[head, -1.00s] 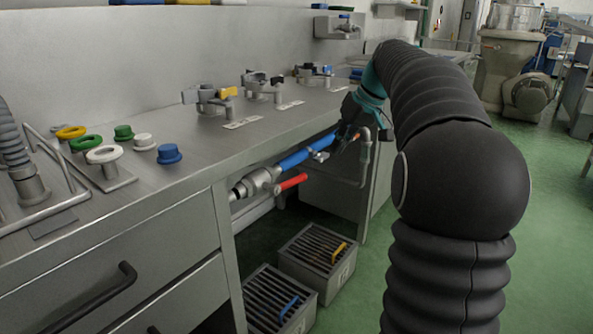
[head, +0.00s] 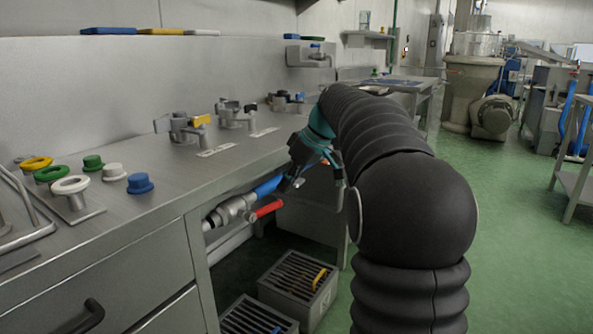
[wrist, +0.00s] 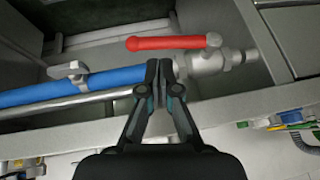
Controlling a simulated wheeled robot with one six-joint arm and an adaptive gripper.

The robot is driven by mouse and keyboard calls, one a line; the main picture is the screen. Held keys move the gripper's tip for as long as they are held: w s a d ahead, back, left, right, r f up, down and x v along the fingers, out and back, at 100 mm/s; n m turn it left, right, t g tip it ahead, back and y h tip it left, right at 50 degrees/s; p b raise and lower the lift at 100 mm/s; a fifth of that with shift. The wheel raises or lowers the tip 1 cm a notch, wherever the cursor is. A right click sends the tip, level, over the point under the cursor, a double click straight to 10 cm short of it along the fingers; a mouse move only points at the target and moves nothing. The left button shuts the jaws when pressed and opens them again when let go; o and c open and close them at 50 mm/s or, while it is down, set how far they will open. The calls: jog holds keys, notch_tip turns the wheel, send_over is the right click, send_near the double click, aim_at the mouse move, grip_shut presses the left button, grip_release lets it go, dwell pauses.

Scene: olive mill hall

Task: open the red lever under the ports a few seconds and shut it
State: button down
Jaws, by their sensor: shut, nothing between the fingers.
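The red lever (head: 265,210) sits on a metal valve (head: 232,210) on the pipe under the bench's front edge. In the wrist view the red lever (wrist: 172,43) runs left from the valve (wrist: 215,62), roughly alongside the blue pipe (wrist: 70,87), with a rounded free end. My gripper (wrist: 159,66) is shut and empty. Its tips are in front of the pipe near the valve, apart from the lever in the picture; the depth gap cannot be told. In the head view my gripper (head: 290,183) is just right of the lever, its tips partly hard to make out.
The bench top (head: 150,235) carries coloured rings and caps, including a blue cap (head: 140,183), and several taps (head: 185,125). A slatted grey crate (head: 300,285) stands on the floor below the pipe. A small grey handle (wrist: 70,70) sits on the blue pipe.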

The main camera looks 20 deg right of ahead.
aim_at(272, 205)
jog(key=shift+x, duration=2.6)
